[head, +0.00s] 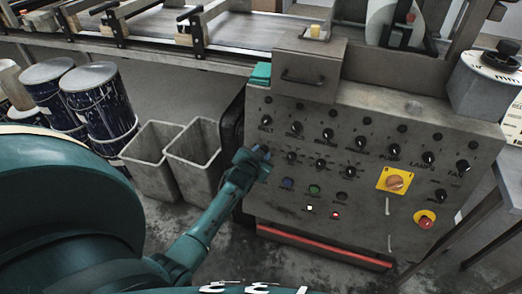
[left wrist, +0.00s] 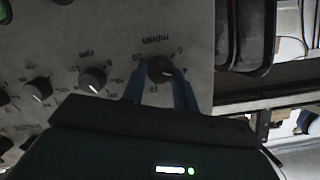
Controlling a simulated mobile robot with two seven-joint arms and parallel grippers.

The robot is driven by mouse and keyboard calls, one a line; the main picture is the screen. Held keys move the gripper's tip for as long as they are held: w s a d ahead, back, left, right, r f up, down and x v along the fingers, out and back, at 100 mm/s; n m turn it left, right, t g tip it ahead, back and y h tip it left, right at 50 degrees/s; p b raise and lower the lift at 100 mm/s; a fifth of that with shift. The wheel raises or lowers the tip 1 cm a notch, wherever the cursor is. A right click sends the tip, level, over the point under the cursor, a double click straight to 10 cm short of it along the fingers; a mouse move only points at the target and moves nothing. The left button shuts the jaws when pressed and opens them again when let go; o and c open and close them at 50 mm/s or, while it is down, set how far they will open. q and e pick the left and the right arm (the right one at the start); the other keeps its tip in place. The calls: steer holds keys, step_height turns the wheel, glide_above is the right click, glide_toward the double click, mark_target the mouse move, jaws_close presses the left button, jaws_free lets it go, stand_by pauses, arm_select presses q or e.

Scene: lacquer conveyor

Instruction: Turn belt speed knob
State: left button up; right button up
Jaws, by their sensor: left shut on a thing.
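The grey control panel (head: 330,215) stands in front of me in the head view, with rows of black knobs. My left gripper (head: 262,155) is at the panel's left edge, just below the knob over the label BELT (head: 267,120). In the left wrist view a black knob (left wrist: 160,68) marked m/min sits between the two blue fingers of my left gripper (left wrist: 160,82), which is shut on it. The picture is upside down there, and the knob's pointer slants toward lower right. In the head view the gripper hides this knob. My right gripper is out of view.
Another dark knob (left wrist: 93,80) marked rpm is close beside the held one. A yellow-backed rotary switch (head: 395,182) and a red emergency button (head: 425,220) are at the panel's right. Grey bins (head: 150,150) and paint drums (head: 100,98) stand left; the conveyor (head: 150,28) runs behind.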

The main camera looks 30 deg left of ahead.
arm_select(q)
steer(key=shift+n+h, duration=0.3)
steer(key=shift+n, duration=0.1)
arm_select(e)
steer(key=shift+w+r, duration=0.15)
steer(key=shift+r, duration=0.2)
arm_select(q)
steer(key=shift+p, duration=0.3)
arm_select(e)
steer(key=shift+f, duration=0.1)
arm_select(q)
steer(key=o, duration=1)
steer(key=p+v, duration=0.2)
steer(key=v, duration=1.1)
steer(key=shift+s+p, duration=0.1)
steer(key=shift+p, duration=0.3)
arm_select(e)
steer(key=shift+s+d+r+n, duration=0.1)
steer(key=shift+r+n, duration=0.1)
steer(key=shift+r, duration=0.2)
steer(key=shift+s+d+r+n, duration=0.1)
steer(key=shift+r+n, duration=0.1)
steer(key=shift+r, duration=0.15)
